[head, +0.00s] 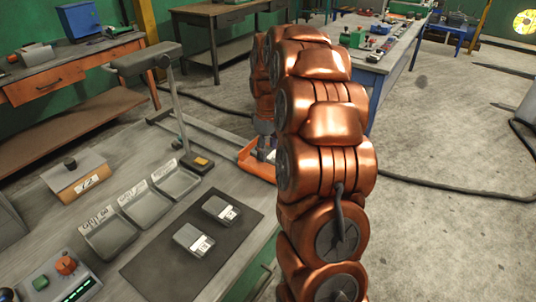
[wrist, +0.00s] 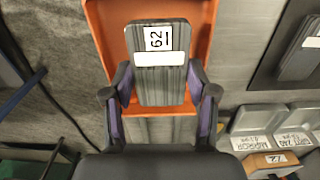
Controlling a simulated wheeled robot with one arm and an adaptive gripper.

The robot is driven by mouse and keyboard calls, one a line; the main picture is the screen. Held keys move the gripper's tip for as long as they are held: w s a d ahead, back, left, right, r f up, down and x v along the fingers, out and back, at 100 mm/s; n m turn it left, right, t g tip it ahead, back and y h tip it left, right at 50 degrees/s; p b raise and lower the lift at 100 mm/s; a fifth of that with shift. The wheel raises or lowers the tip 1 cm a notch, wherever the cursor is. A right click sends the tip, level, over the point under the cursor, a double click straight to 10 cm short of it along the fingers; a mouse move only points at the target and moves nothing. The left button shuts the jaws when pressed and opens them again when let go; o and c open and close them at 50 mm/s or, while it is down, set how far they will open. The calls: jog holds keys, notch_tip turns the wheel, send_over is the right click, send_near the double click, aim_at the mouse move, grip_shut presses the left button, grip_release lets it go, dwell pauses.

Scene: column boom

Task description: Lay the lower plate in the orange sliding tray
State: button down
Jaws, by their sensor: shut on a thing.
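A grey ribbed plate (wrist: 158,72) with a white label reading 62 and a blank white strip is between the two fingers of my gripper (wrist: 160,82) in the wrist view. My gripper is shut on its sides. The orange sliding tray (wrist: 205,18) lies under and around the plate in that view; whether the plate touches its floor cannot be told. In the head view the tray (head: 258,170) sits at the bench's far right edge, partly hidden by my arm, and the held plate is not clearly seen.
Two labelled grey plates, one (head: 220,205) farther and one (head: 190,238) nearer, lie on a dark mat (head: 150,268). Labelled shallow bins (head: 108,232) stand left of it. A post with an overhead arm (head: 147,58) rises behind, near the tray. A box labelled 12 (head: 75,175) is at left.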

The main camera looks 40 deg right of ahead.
aim_at(268, 150)
jog(key=shift+w+d, duration=0.25)
jog(key=shift+w, duration=0.1)
jog(key=shift+f+p, duration=0.6)
jog(key=shift+f, duration=1.2)
jog(key=shift+c, duration=1.6)
grip_release()
jog(key=shift+f, duration=0.15)
notch_tip(268, 150, up, 12)
jog(key=b, duration=0.2)
jog(key=shift+r+b, duration=0.2)
jog(key=shift+b, duration=0.1)
